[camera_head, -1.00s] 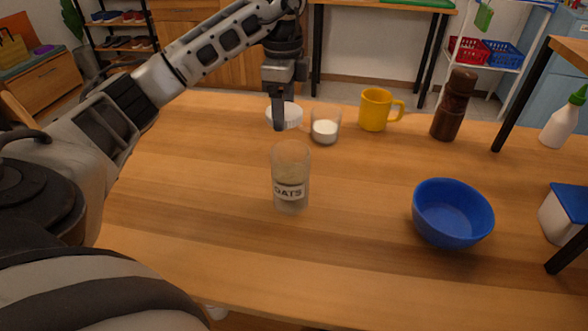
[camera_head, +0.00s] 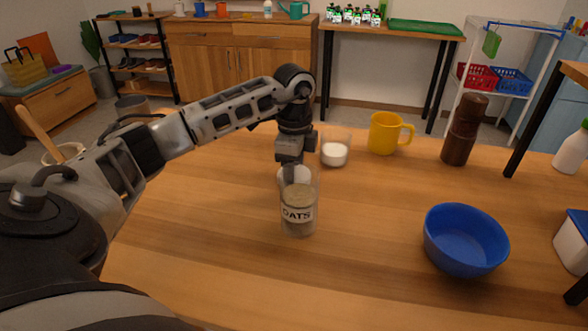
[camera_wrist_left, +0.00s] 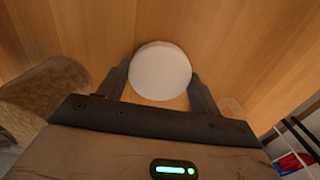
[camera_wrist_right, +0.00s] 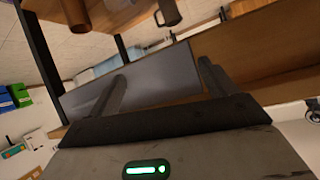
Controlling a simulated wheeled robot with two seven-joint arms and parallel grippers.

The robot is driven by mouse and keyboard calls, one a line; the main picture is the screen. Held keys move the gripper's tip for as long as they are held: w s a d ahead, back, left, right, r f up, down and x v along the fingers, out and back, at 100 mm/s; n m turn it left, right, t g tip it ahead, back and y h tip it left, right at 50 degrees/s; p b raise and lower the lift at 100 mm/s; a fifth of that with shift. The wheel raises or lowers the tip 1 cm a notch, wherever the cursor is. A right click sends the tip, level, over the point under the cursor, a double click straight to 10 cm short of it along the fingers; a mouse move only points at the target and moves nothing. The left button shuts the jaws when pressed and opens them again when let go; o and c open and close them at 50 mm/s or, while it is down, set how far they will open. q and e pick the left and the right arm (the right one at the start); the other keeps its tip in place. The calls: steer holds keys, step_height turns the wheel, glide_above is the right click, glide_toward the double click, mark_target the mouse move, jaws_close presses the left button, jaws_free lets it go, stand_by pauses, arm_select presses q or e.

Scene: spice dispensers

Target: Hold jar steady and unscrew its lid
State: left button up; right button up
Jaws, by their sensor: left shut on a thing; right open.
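The clear glass oats jar (camera_head: 298,215) stands upright on the wooden table, its top open and oats visible inside. My left gripper (camera_head: 292,172) is just behind the jar in the head view. It is shut on a round white lid (camera_wrist_left: 160,71), which lies between both fingers (camera_wrist_left: 160,80) in the left wrist view. The lid is apart from the jar, which shows at the left of that view (camera_wrist_left: 45,95). In the head view the lid is partly hidden behind the jar's rim. My right gripper (camera_wrist_right: 163,78) is open and empty, away from the jar.
A blue bowl (camera_head: 465,240) stands to the right of the jar. Behind are a small glass with white contents (camera_head: 335,154), a yellow mug (camera_head: 385,134) and a dark brown mill (camera_head: 464,132). The table (camera_head: 200,235) left of the jar is clear.

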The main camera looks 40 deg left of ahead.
arm_select(q)
steer(key=shift+f, duration=0.1)
steer(key=o, duration=1.1)
step_height(320, 180, up, 12)
steer(key=p, duration=0.1)
arm_select(e)
steer(key=shift+s+r, duration=0.1)
arm_select(q)
steer(key=shift+r, duration=0.2)
